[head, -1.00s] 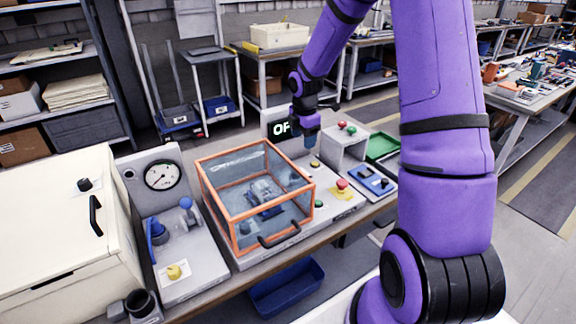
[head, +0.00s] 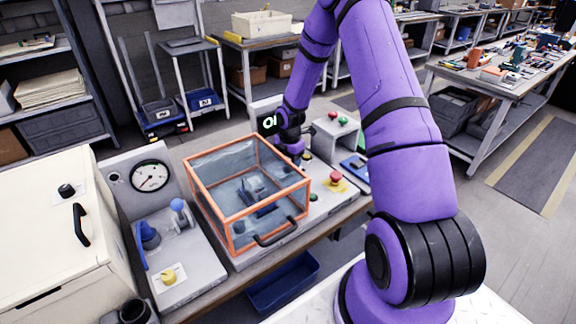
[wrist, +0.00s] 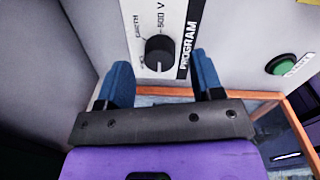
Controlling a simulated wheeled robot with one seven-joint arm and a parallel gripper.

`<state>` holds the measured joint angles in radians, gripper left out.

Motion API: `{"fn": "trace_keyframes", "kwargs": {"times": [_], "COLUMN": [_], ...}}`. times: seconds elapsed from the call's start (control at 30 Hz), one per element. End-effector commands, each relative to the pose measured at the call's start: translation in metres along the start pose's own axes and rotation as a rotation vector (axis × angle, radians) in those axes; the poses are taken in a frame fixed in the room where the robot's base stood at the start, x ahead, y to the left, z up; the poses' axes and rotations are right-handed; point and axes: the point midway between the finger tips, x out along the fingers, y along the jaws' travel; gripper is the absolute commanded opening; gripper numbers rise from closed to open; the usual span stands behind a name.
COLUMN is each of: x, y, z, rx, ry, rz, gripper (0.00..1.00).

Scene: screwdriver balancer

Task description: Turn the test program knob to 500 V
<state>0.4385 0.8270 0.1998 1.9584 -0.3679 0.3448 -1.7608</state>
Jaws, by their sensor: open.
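The black program knob (wrist: 158,54) shows in the wrist view on a pale panel with a black PROGRAM strip. The 500 V label (wrist: 161,14) is above it, with EARTH to the upper left and another, unreadable label at left. I cannot tell which label the knob points to. My gripper (wrist: 162,72) is open, its two blue fingers to either side and below the knob, which lies between them in the picture. I see no clear contact. In the head view my gripper (head: 291,148) is at the back of the tester, and the knob is hidden there.
An orange-framed clear box (head: 250,190) stands left of my gripper. A red button (head: 337,176) is at right. A green START button (wrist: 281,64) is right of the knob in the wrist view.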

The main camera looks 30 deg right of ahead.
Motion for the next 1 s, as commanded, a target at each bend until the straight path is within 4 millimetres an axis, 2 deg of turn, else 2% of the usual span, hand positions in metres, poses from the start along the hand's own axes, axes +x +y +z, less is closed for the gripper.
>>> {"fn": "trace_keyframes", "kwargs": {"times": [0.2, 0.53, 0.57, 0.77, 1.0], "x": [0.020, 0.023, 0.023, 0.023, 0.023], "y": [0.001, 0.000, 0.000, 0.000, 0.001], "z": [0.000, 0.000, 0.000, 0.000, 0.000], "rx": [0.000, 0.000, 0.000, 0.000, 0.012], "ry": [0.000, -0.001, -0.001, -0.001, -0.001], "rz": [0.001, 0.001, 0.001, 0.001, 0.001], "gripper": [0.61, 0.61, 0.58, 0.12, 0.11]}}
